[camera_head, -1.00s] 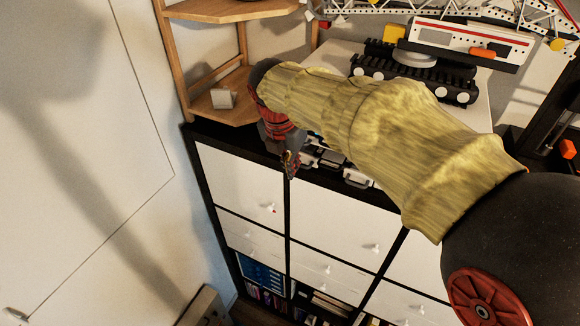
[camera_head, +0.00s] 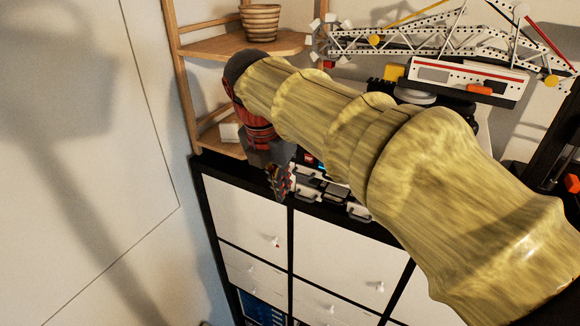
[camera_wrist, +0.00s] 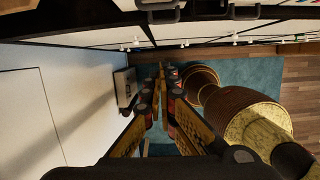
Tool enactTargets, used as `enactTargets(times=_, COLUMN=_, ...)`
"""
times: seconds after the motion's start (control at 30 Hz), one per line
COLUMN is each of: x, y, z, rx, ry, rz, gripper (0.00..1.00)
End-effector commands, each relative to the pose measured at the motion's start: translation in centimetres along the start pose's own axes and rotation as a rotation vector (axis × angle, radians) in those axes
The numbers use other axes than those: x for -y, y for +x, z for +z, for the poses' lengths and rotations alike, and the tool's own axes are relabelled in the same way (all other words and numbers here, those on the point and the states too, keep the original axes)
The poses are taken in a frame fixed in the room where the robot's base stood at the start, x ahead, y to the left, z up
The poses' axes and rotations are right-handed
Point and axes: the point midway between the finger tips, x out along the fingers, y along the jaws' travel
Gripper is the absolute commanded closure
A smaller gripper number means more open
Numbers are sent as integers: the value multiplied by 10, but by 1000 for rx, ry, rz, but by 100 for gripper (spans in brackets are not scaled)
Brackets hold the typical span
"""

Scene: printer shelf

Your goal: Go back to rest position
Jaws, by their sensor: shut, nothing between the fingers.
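My gripper (camera_head: 281,188) is at the front top edge of the cabinet (camera_head: 345,248) in the head view, with my yellow-sleeved arm reaching across from the lower right. In the wrist view my gripper (camera_wrist: 161,75) points down past the cabinet front, its fingers together and nothing between them. It appears apart from the cabinet; the exact gap cannot be told. My arm hides part of the cabinet top.
A wooden corner shelf (camera_head: 215,47) holds a woven bowl (camera_head: 261,22). Small dark devices (camera_head: 325,186) lie near the cabinet's front edge. A crane model (camera_head: 465,77) stands behind my arm. Open floor with a blue rug (camera_wrist: 250,78) lies below.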

Motion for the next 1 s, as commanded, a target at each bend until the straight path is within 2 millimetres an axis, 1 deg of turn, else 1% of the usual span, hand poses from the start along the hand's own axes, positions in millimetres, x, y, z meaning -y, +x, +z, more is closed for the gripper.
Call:
enactTargets(times=0.13, x=0, y=-1, z=0, rx=0, ry=33, rz=0, gripper=100)
enactTargets(times=0.23, x=-3, y=-1, z=1, rx=4, ry=145, rz=11, gripper=100)
enactTargets(times=0.3, x=-8, y=0, z=2, rx=6, ry=276, rz=31, gripper=100)
enactTargets(times=0.33, x=-10, y=4, z=1, rx=1, ry=340, rz=36, gripper=100)
enactTargets(times=0.4, x=-10, y=18, z=-6, rx=-16, ry=501, rz=36, gripper=100)
enactTargets(times=0.47, x=-8, y=30, z=-15, rx=-31, ry=640, rz=35, gripper=100)
enactTargets(times=0.57, x=4, y=47, z=-30, rx=-58, ry=884, rz=40, gripper=100)
enactTargets(times=0.67, x=28, y=72, z=-43, rx=-85, ry=1150, rz=44, gripper=100)
enactTargets(times=0.77, x=61, y=102, z=-57, rx=-116, ry=1437, rz=51, gripper=100)
enactTargets(times=0.8, x=77, y=117, z=-63, rx=-130, ry=1558, rz=54, gripper=100)
enactTargets(times=0.87, x=102, y=138, z=-72, rx=-149, ry=1731, rz=61, gripper=100)
enactTargets(times=0.9, x=117, y=152, z=-78, rx=-161, ry=1835, rz=64, gripper=100)
enactTargets(times=1.0, x=153, y=184, z=-94, rx=-189, ry=2059, rz=77, gripper=100)
